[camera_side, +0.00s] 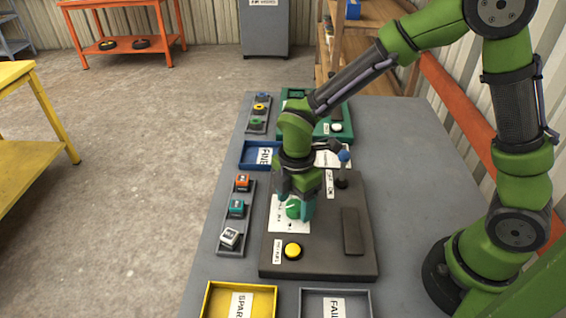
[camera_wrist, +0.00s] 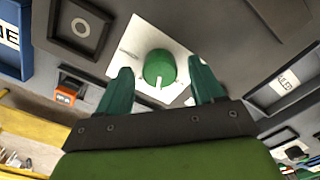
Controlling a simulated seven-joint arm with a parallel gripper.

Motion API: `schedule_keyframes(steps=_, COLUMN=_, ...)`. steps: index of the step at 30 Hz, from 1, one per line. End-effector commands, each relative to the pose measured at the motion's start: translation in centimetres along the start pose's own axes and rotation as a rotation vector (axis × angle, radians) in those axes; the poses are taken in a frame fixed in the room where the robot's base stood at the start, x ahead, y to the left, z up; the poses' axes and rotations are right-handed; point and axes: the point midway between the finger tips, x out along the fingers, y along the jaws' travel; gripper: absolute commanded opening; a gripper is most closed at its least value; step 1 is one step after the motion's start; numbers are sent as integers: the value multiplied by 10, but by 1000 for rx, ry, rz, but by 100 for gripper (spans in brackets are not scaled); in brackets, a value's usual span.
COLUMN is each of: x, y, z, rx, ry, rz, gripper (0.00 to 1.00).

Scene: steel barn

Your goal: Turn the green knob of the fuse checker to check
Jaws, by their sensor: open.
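The fuse checker (camera_side: 325,262) is a dark grey box on the table, with a white plate carrying the round green knob (camera_side: 293,210). In the wrist view the knob (camera_wrist: 158,66) sits on the white plate (camera_wrist: 133,45), and its white pointer mark faces the bottom of the picture. The plate's markings are too small to read. My gripper (camera_side: 295,202) is over the knob. In the wrist view my gripper (camera_wrist: 161,76) is open, one finger either side of the knob, with gaps visible. The fingers partly hide the knob in the side view.
The checker also bears a yellow button (camera_side: 293,250) and a dark raised plate (camera_side: 352,231). A rack of several fuses (camera_side: 236,209) stands left. A blue tray (camera_side: 246,155), yellow tray (camera_side: 210,300) and grey tray (camera_side: 367,300) surround it. The table's right side is clear.

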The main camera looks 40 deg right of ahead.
Motion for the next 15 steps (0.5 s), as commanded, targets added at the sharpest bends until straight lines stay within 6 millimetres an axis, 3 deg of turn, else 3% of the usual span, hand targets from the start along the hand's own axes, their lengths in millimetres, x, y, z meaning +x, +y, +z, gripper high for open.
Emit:
schedule_keyframes(steps=5, x=0, y=0, z=0, rx=0, ry=0, rz=0, gripper=66)
schedule_keyframes(steps=15, x=0, y=0, z=0, rx=0, ry=0, rz=0, gripper=14)
